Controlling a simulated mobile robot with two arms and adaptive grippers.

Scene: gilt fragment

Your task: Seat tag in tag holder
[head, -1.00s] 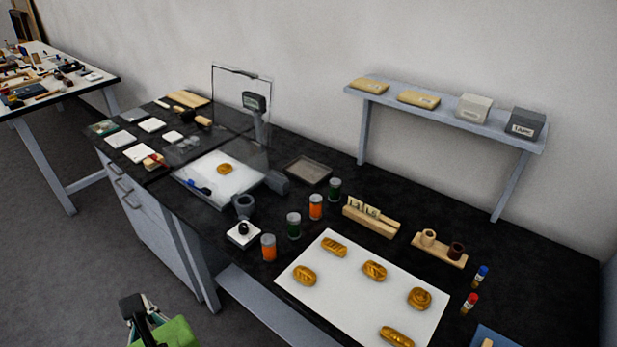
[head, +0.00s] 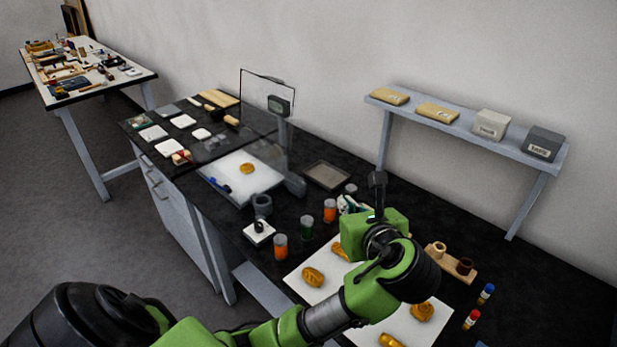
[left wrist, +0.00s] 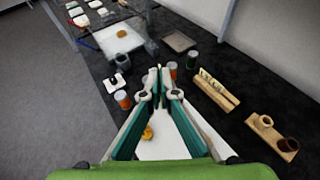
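The tag holder (left wrist: 228,101), a long pale wooden block, lies on the black bench right of my left gripper in the left wrist view. Several small cream tags (left wrist: 207,78) stand upright along it; their marks are too small to read there. In the head view my left gripper (head: 348,204) and arm reach over the white sheet and hide most of the holder. My right gripper is in neither view.
A white sheet (head: 308,296) with golden pieces lies under my arm. Orange (head: 280,247) and green (head: 306,228) cans stand left of it. A wooden stand (head: 450,262) with two small cups is at the right.

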